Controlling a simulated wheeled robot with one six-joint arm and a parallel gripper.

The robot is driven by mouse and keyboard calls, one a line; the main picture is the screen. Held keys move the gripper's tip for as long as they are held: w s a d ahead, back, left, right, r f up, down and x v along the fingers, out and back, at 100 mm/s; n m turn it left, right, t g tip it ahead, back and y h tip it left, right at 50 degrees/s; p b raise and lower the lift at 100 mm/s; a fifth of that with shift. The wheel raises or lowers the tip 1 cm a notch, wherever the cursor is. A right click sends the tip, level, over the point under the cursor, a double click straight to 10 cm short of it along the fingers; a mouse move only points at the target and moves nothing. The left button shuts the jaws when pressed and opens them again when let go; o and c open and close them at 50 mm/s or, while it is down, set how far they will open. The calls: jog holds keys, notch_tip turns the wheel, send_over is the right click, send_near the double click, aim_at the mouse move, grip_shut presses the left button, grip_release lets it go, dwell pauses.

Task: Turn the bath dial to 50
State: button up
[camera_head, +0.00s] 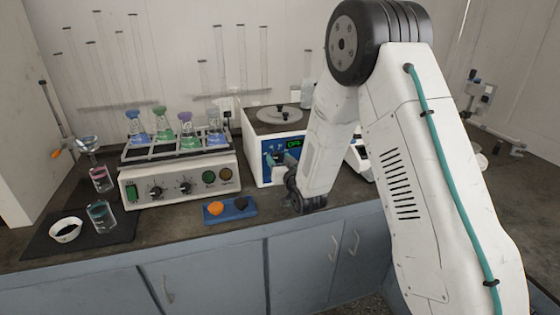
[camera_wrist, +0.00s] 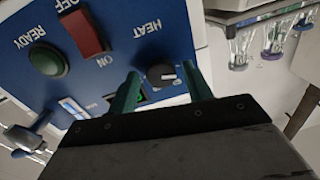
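The bath (camera_head: 253,160) is a white box with a blue front panel and a small lit green display. In the wrist view its blue panel (camera_wrist: 95,90) appears upside down. The black bath dial (camera_wrist: 162,75) has a pale pointer mark; its scale numbers are not readable. My gripper (camera_wrist: 163,80) has green fingers, apart, with the dial showing between them. Whether they touch it I cannot tell. In the head view my gripper (camera_head: 278,160) is at the bath's front, partly hidden by my wrist.
A red switch (camera_wrist: 85,33) and green READY button (camera_wrist: 46,59) are near the dial. A shaker (camera_head: 180,180) with several flasks stands left of the bath. A blue mat (camera_head: 228,217) with an orange and a dark item lies in front.

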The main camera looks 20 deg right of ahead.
jog(key=c, duration=0.7)
jog(key=shift+c, duration=0.2)
jog(key=m, duration=0.4)
jog(key=shift+m, duration=0.4)
jog(key=m, duration=0.5)
jog(key=shift+f+t, duration=0.1)
jog(key=shift+t, duration=0.2)
jog(key=o, duration=1)
